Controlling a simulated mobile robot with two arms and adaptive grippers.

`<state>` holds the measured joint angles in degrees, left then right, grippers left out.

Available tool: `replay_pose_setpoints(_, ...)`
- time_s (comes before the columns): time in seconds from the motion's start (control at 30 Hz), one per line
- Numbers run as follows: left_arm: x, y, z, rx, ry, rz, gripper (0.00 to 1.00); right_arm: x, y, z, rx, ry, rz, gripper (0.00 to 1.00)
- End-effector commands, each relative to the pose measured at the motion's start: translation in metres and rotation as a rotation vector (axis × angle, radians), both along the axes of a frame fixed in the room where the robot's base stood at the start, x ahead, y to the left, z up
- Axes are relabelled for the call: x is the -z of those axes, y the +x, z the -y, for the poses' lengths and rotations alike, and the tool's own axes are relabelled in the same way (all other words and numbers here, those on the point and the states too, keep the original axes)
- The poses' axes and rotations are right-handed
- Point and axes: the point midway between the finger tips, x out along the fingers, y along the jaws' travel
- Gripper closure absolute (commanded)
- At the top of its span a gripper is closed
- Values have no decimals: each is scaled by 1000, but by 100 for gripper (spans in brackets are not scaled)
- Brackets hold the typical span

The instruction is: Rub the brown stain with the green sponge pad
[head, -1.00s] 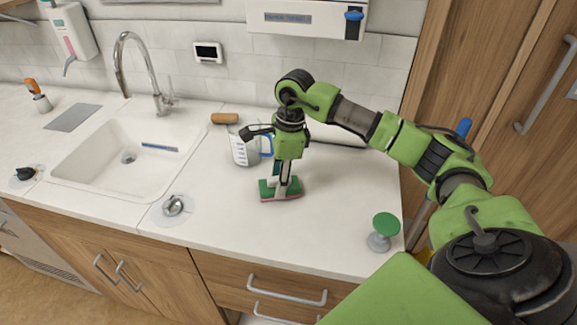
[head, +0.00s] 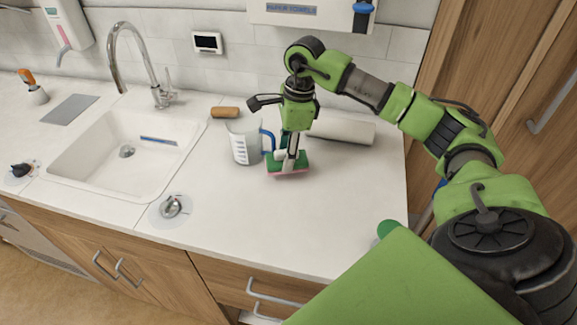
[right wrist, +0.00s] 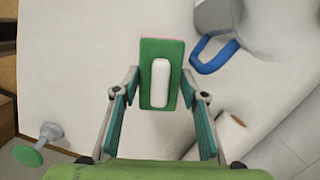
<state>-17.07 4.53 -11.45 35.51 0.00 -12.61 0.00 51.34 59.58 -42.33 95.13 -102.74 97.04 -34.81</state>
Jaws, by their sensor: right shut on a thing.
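The green sponge pad (head: 297,167) has a white grip on top and a pink underside. It is at the counter's surface, just right of the measuring jug; I cannot tell whether it touches the counter. My right gripper (head: 289,151) is above the pad and shut on it. In the right wrist view the pad (right wrist: 160,48) lies between the fingers (right wrist: 160,80), its white grip lengthwise. No brown stain shows in either view; the pad and arm hide part of the counter. My left gripper is not in view.
The clear measuring jug (head: 245,150) with a blue handle stands close left of the pad. A white paper roll (head: 345,130) lies behind, right. A brown-handled tool (head: 225,112) lies near the wall. The sink (head: 85,165) is at left.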

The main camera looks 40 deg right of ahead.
Motion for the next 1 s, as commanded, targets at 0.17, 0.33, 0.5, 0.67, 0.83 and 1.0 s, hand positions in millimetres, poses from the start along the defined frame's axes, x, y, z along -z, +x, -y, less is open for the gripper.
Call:
replay_pose_setpoints(0.17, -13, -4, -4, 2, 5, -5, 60, -20, -2, 3, 4, 1, 1, 81)
replay_pose_setpoints(0.33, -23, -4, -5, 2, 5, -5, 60, -36, -4, 5, 7, 0, 1, 81)
replay_pose_setpoints(0.5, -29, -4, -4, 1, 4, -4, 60, -46, -5, 7, 9, 0, 2, 81)
replay_pose_setpoints(0.67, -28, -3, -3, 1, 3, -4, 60, -46, -6, 7, 9, 1, 1, 81)
replay_pose_setpoints(0.83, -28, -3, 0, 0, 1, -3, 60, -46, -6, 7, 9, 1, 1, 81)
replay_pose_setpoints(1.0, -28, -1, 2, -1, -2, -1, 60, -46, -6, 7, 9, 1, 1, 81)
